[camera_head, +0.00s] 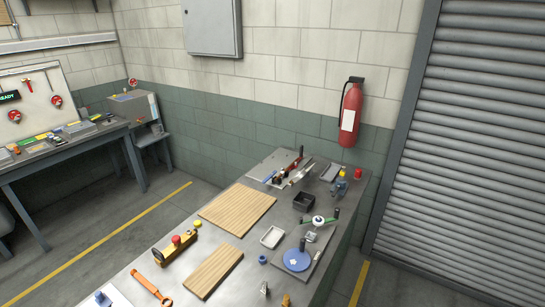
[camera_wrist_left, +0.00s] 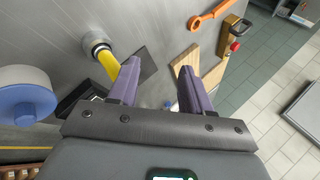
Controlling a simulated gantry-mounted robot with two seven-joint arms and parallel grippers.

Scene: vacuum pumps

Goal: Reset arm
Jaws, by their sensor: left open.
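My left gripper (camera_wrist_left: 160,68) shows in the left wrist view, with its two purple fingers apart and nothing between them. It is over the grey metal table (camera_wrist_left: 180,22), which also shows in the head view (camera_head: 150,260). A yellow rod with a round metal end (camera_wrist_left: 105,60) lies close beyond the left finger. I cannot tell whether they touch. A dark flat piece (camera_wrist_left: 146,62) lies behind that finger. A wooden board (camera_wrist_left: 186,60) is partly hidden by the right finger. Neither gripper shows in the head view.
An orange wrench (camera_head: 150,287) and a yellow tool with a red knob (camera_head: 177,245) lie at the table's left. Two wooden boards (camera_head: 238,208), a black bin (camera_head: 303,202), a white tray (camera_head: 272,237) and a blue disc (camera_head: 297,260) stand around the middle. A white-and-blue cylinder (camera_wrist_left: 25,95) is left of the gripper.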

